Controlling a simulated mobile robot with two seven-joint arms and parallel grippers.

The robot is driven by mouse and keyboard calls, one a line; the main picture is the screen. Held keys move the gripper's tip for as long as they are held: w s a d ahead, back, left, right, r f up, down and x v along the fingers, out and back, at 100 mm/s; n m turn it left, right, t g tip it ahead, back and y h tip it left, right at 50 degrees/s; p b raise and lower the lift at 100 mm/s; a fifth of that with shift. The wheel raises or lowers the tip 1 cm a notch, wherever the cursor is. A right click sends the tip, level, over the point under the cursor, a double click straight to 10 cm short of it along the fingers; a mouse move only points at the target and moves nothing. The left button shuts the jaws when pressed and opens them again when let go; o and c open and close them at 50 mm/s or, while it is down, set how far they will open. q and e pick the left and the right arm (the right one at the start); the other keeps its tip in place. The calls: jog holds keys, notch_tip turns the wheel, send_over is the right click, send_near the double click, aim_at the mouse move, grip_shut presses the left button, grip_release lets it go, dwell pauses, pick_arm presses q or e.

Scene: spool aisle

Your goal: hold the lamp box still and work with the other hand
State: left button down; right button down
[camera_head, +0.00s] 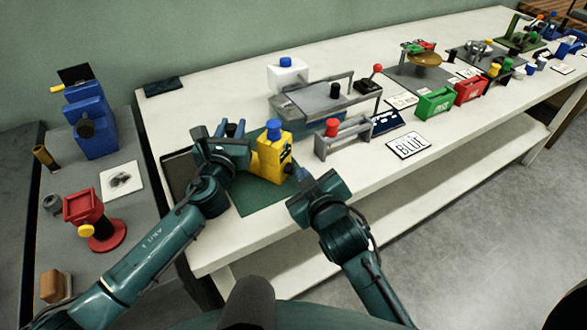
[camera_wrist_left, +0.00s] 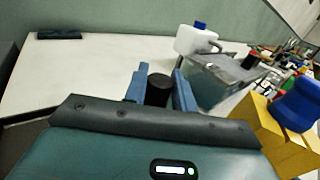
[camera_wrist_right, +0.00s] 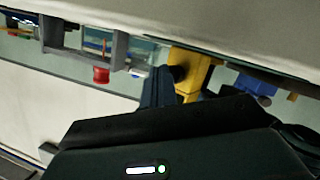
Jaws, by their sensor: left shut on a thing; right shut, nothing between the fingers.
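The yellow box (camera_head: 270,160), probably the lamp box, stands upright on the green mat (camera_head: 255,198) with a blue cap (camera_head: 273,129) on top and dark marks on its right face. The yellow box also shows at the right of the left wrist view (camera_wrist_left: 262,128). My left gripper (camera_head: 234,129) is beside it on the left, its fingers (camera_wrist_left: 160,88) shut on a black round piece (camera_wrist_left: 158,92); whether that piece belongs to the box is unclear. My right gripper (camera_head: 304,176) is shut and empty, close to the box's right side; contact cannot be told.
A grey stand with a red knob (camera_head: 333,128) is right of the box. Behind it are a grey fixture (camera_head: 310,105) and a white jug (camera_head: 287,74). A "BLUE" card (camera_head: 408,145) lies near the front edge. Green (camera_head: 436,103) and red (camera_head: 470,90) bins stand further right.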

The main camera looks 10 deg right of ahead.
pick_arm(q)
jog(key=shift+d, duration=0.1)
pick_arm(e)
jog(key=shift+w+a, duration=0.45)
jog(key=shift+a, duration=0.35)
dwell(1.1)
jog(key=shift+s+d+r, duration=0.1)
jog(key=shift+s+d, duration=0.5)
jog(key=shift+s, duration=0.2)
jog(key=shift+d, duration=0.1)
jog(key=shift+s+d, duration=0.75)
jog(key=shift+d, duration=0.35)
jog(key=shift+s+d, duration=0.7)
jog(key=shift+d, duration=0.35)
